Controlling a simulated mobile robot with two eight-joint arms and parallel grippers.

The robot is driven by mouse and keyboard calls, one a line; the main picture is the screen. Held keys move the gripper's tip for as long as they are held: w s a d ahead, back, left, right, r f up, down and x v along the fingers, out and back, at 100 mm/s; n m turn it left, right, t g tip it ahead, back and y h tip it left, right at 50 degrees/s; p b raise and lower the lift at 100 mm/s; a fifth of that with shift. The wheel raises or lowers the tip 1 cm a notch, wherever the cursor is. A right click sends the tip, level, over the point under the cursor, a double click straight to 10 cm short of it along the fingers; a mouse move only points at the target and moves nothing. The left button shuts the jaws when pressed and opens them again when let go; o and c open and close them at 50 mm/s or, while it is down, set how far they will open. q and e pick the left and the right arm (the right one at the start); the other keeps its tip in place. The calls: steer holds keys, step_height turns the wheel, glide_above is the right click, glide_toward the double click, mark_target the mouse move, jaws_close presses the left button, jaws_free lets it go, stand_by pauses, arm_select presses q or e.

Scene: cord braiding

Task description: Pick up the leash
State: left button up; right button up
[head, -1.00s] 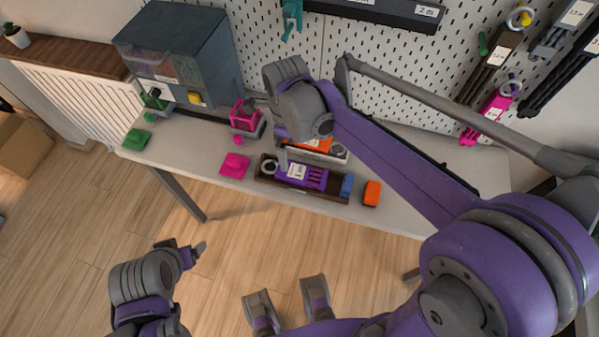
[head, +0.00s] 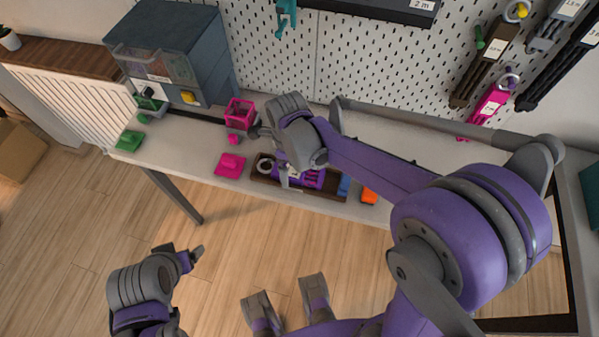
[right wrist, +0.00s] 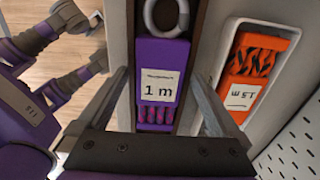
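The purple leash (head: 313,179) lies bundled in a dark brown tray (head: 300,194) on the table. It has a grey ring at one end and a white "1 m" label, which shows in the right wrist view (right wrist: 163,55). My right gripper (head: 284,176) is over the leash and partly hides it in the head view. In the right wrist view its fingers (right wrist: 160,78) are apart, one on each side of the leash, with nothing visibly gripped. My left gripper (head: 184,254) is low at the left, away from the table; its finger gap is unclear.
A white tray with an orange item (right wrist: 260,68) stands close beside the leash's tray. A grey cabinet (head: 168,38) and pegboard (head: 350,60) stand behind.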

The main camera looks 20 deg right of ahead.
mark_target(290, 169)
steer(key=c, duration=1.5)
steer(key=shift+r, duration=0.1)
step_height(290, 169, up, 10)
steer(key=shift+f+p, duration=0.1)
steer(key=shift+p, duration=0.6)
